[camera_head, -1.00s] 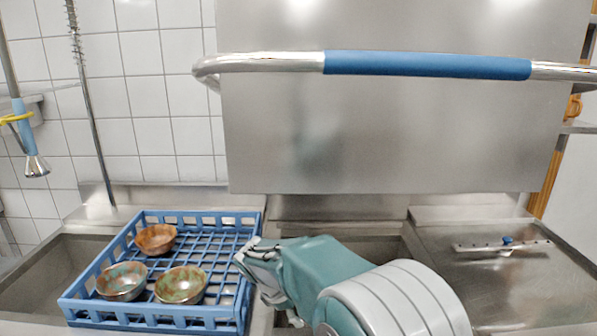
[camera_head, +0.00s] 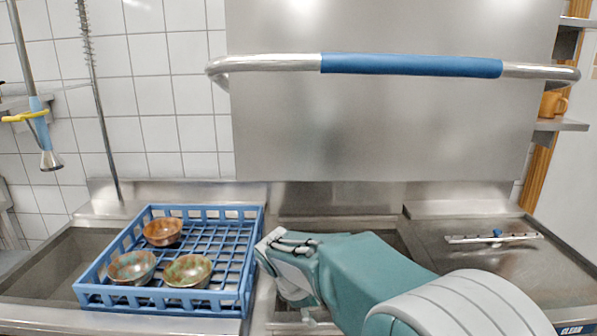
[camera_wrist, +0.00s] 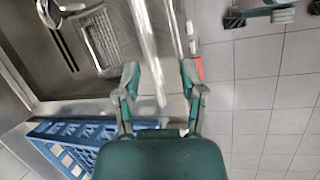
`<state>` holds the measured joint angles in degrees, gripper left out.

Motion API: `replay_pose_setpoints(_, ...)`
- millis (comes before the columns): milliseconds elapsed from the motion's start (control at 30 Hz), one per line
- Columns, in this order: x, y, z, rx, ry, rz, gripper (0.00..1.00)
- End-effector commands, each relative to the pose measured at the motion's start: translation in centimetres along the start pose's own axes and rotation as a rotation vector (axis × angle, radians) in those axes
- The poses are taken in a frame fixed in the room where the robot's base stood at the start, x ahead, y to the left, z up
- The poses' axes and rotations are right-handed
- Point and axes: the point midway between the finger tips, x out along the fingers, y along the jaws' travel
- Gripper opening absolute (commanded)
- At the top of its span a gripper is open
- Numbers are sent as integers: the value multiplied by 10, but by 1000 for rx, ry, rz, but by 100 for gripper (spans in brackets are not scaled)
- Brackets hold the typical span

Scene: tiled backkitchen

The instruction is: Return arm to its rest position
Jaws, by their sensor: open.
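My gripper (camera_wrist: 160,85) is open and empty in the wrist view, with its two fingers apart over the front edge of the steel counter. In the head view my gripper (camera_head: 268,248) is at the right side of the blue dish rack, with my teal and white arm reaching in from the lower right. Its fingertips are hard to make out there. The blue dish rack (camera_head: 165,299) holds three bowls: a brown one (camera_head: 163,232), a green-brown one (camera_head: 132,267) and another (camera_head: 188,271). Part of the rack also shows in the wrist view (camera_wrist: 50,130).
A steel dishwasher hood (camera_head: 380,130) with a blue-gripped bar handle (camera_head: 410,65) stands behind. A spray hose nozzle (camera_head: 50,160) hangs at left. The right steel counter (camera_head: 500,265) has a spray arm (camera_head: 494,237). An orange mug (camera_head: 551,104) sits on a shelf at right.

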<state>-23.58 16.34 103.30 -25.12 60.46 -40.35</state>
Motion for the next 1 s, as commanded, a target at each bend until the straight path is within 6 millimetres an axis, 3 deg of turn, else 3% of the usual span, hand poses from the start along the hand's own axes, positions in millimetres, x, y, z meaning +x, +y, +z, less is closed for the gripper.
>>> replay_pose_setpoints(167,-18,-8,31,139,44,-3,52)
replay_pose_setpoints(367,-43,-32,82,389,123,-12,52)
replay_pose_setpoints(700,-73,-95,155,866,279,-34,52)
replay_pose_setpoints(1000,-79,-157,192,1259,420,-60,52)
